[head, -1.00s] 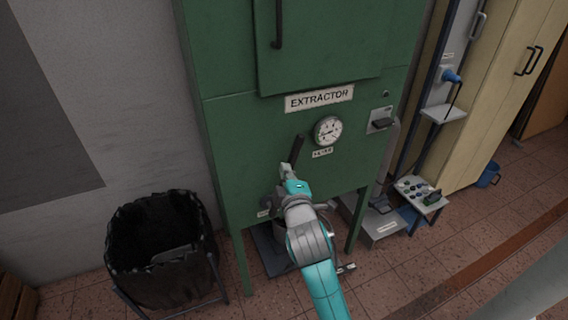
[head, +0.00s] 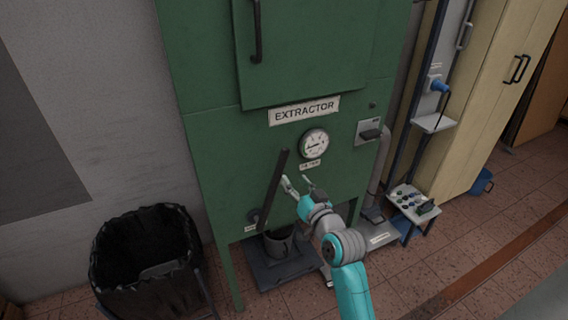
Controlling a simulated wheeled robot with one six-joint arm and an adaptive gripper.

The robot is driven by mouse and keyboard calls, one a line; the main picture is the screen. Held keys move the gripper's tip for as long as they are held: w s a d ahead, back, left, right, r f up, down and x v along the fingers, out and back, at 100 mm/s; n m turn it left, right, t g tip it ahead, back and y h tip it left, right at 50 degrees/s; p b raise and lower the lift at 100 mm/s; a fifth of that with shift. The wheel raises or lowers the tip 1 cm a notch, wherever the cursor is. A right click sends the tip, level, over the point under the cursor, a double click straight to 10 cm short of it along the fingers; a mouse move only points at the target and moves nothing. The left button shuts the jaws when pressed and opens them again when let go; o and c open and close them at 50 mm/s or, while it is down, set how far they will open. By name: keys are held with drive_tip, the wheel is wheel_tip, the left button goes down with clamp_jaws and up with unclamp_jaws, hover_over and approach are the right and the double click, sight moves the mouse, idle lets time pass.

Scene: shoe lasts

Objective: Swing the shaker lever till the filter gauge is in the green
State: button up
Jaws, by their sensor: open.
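The green extractor cabinet (head: 215,130) stands in front of me with its "EXTRACTOR" label. The round filter gauge (head: 314,144) is on its front, white-faced; its needle and coloured zones are too small to read. The dark shaker lever (head: 272,187) is a long bar rising from a pivot at the cabinet's lower left, tilted up to the right. My gripper (head: 296,182) is open, just right of the lever's upper half and below the gauge. I cannot tell whether a finger touches the lever.
A black-lined bin (head: 145,250) stands at the lower left. A dark bucket (head: 281,243) sits under the cabinet. A switch box (head: 369,131) is right of the gauge. A small stand with knobs (head: 412,201) and a beige cupboard (head: 480,95) are at the right.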

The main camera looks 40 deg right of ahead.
sight(283, 165)
drive_tip(key=x, duration=0.9)
drive_tip(key=shift+w, duration=0.4)
clamp_jaws()
